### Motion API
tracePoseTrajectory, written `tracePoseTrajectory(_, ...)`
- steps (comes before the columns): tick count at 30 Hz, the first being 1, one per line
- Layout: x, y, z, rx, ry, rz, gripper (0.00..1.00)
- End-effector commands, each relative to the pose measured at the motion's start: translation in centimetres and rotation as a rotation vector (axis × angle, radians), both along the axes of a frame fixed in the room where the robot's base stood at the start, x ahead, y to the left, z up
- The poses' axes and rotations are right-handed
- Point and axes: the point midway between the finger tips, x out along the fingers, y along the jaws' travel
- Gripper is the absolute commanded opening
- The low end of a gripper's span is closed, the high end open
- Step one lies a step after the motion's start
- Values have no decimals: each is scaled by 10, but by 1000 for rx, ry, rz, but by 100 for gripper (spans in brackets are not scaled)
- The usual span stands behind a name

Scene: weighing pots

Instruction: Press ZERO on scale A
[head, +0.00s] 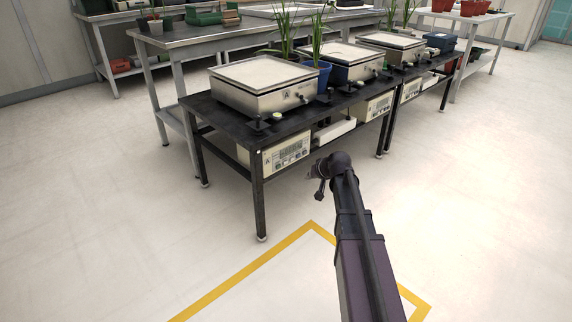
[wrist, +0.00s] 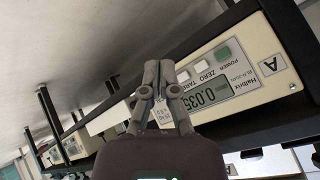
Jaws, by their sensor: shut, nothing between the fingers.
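The indicator box of scale A (head: 285,153) sits on the lower shelf of the black table, marked A. In the wrist view its panel (wrist: 262,60) appears tilted, with a lit display (wrist: 208,96) reading about 0.035. Above the display are a green POWER button (wrist: 224,53), a pale ZERO button (wrist: 202,66) and a TARE button (wrist: 183,76). My gripper (wrist: 160,68) is shut and empty, its tips just left of the TARE button in the picture. In the head view my gripper (head: 314,176) is in front of the table, right of and apart from the box.
Scale A's weighing platform (head: 262,72) stands on the black tabletop (head: 228,118) above. Other scales and potted plants (head: 318,60) stand farther along. A white block (head: 333,129) lies on the lower shelf beside the box. The floor (head: 130,220) in front is clear, with a yellow line (head: 255,262).

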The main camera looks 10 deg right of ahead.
Motion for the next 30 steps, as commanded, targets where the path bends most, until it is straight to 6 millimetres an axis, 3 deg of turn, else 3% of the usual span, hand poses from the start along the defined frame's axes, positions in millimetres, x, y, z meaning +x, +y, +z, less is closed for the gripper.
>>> tracePoseTrajectory(14, 7, 4, 0, 0, 1, 0, 0)
tracePoseTrajectory(30, 51, 29, 0, 0, -1, 1, 0)
